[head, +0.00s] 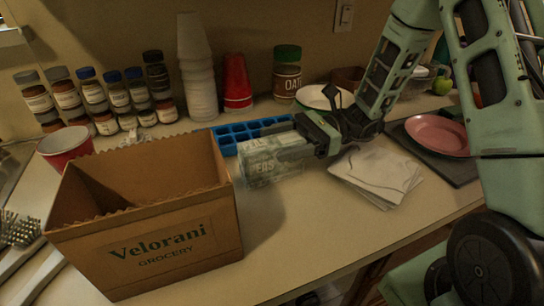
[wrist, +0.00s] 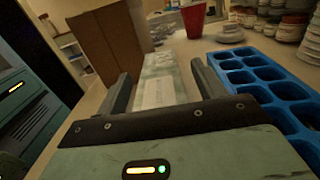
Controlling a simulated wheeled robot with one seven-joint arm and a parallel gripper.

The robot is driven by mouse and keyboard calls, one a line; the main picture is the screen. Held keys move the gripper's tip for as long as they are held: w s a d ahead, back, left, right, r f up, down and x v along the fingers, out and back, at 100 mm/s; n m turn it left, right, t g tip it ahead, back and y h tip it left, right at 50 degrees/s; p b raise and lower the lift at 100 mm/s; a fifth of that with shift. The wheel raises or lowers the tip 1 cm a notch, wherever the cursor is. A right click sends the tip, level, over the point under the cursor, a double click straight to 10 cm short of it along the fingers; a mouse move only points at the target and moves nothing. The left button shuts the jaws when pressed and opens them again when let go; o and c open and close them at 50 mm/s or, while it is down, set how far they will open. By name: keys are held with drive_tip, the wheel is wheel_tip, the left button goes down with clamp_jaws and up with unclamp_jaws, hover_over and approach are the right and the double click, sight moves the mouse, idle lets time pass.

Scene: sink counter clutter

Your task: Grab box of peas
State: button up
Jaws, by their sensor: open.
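The box of peas (head: 268,160) is a pale green and white carton, partly blurred, on the counter just right of the cardboard grocery box in the head view. My gripper (head: 318,136) is close to the carton's right end. In the wrist view, the box of peas (wrist: 160,66) appears between the two spread fingers of my gripper (wrist: 162,86). The jaws are open, with the carton lined up between them; I cannot tell whether a finger touches it. The carton's near end is hidden by the gripper body.
An open Velorani cardboard box (head: 185,232) stands left of the peas. A blue ice tray (head: 232,136) lies close behind, and white napkins (head: 378,175) lie to the right. Stacked cups (head: 197,75) and spice jars (head: 68,97) line the wall. The front counter is clear.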

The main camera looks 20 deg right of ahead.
drive_tip(key=shift+a, duration=0.3)
drive_tip(key=c, duration=1.3)
drive_tip(key=shift+o, duration=0.2)
